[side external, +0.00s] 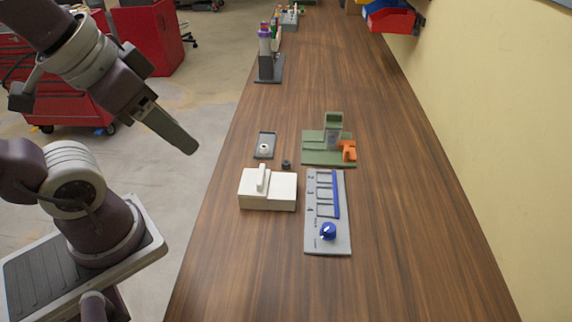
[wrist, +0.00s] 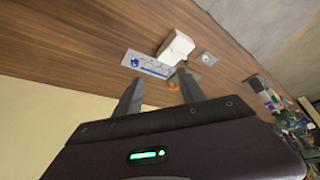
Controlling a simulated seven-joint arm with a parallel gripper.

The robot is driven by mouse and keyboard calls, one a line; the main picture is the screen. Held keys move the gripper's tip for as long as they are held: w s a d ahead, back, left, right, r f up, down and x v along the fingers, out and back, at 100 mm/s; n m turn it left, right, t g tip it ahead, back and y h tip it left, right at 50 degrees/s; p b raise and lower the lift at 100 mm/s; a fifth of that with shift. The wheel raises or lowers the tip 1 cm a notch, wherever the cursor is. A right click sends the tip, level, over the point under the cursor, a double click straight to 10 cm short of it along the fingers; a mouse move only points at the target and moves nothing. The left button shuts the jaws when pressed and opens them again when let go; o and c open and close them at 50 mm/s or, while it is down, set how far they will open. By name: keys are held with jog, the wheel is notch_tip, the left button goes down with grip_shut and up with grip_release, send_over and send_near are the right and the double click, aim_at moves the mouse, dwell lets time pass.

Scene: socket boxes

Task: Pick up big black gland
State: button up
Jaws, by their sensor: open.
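A small black round piece (side external: 286,164), which looks like the big black gland, sits on the wooden table between the white box (side external: 268,190) and the green fixture (side external: 318,153). My gripper (side external: 188,146) is raised in the air to the left of the table, well apart from the black piece. In the wrist view its two fingers (wrist: 158,88) are spread with nothing between them.
A dark plate with a white ring (side external: 264,146) lies behind the white box. A grey panel with a blue knob (side external: 328,243) lies right of the box. The green fixture holds an orange part (side external: 348,150). The table's front and right are clear.

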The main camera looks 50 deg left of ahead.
jog(key=w+a+n+g, duration=0.2)
jog(key=w+n, duration=0.5)
jog(key=w, duration=0.5)
jog(key=n+g, duration=0.4)
jog(key=n, duration=1)
send_over(287, 163)
jog(key=f, duration=2.4)
jog(key=shift+w+a, duration=0.1)
jog(key=shift+a, duration=0.15)
jog(key=f, duration=0.6)
jog(key=shift+d+f, duration=0.2)
jog(key=shift+f, duration=0.15)
grip_shut()
